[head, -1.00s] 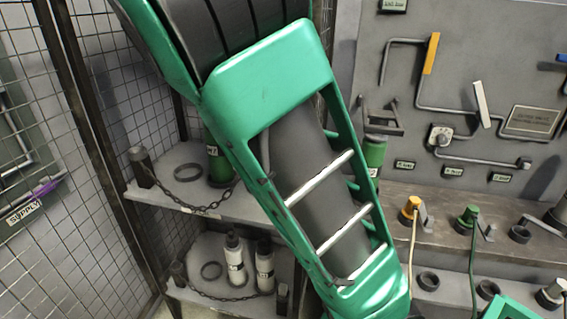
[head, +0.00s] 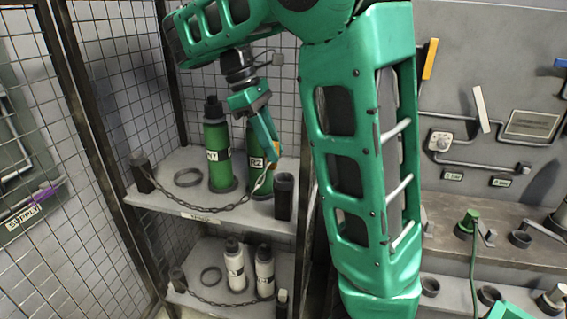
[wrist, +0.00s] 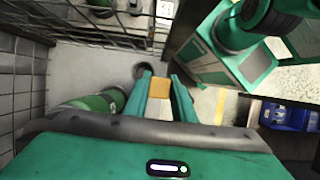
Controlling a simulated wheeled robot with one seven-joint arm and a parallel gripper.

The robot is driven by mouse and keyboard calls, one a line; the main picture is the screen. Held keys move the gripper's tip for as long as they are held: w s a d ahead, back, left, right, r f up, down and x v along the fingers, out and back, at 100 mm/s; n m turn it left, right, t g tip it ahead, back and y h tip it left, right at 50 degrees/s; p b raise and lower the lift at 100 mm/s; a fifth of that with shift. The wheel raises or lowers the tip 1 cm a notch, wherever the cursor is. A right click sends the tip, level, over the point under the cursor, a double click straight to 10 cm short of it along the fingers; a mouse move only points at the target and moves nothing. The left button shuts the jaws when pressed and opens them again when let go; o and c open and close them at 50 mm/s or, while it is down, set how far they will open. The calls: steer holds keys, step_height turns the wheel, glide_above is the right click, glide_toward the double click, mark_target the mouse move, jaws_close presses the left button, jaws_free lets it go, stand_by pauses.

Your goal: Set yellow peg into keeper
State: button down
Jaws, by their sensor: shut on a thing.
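The yellow peg (head: 273,152) is held between my gripper's fingers (head: 269,150), above the front of the upper shelf. It shows as a yellow block between the fingertips (wrist: 160,87) in the wrist view. A chain runs from a dark post at the shelf's left up to the peg. A dark upright tube (head: 284,197), seemingly the keeper, stands at the shelf's front right corner, just right of and below the peg. The peg is apart from it in the head view. A dark round opening (wrist: 143,70) beyond the fingertips may be this tube; I cannot tell.
Two green bottles (head: 216,160) stand on the upper shelf (head: 150,200), one close behind my gripper. A dark ring (head: 188,177) lies left of them. The lower shelf holds two white bottles (head: 235,270). Wire mesh closes the left and back.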

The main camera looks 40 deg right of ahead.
steer(key=shift+w+d+f, duration=0.1)
steer(key=shift+d+f, duration=0.6)
steer(key=shift+f, duration=0.4)
steer(key=shift+w+d+f, duration=0.1)
steer(key=shift+d+f, duration=0.6)
steer(key=shift+f, duration=0.35)
steer(key=shift+w+d+f, duration=0.1)
steer(key=shift+d+f, duration=0.6)
steer(key=shift+f, duration=0.4)
steer(key=shift+f, duration=0.2)
steer(key=c, duration=1.5)
jaws_free()
steer(key=shift+v, duration=6.2)
steer(key=shift+d, duration=0.1)
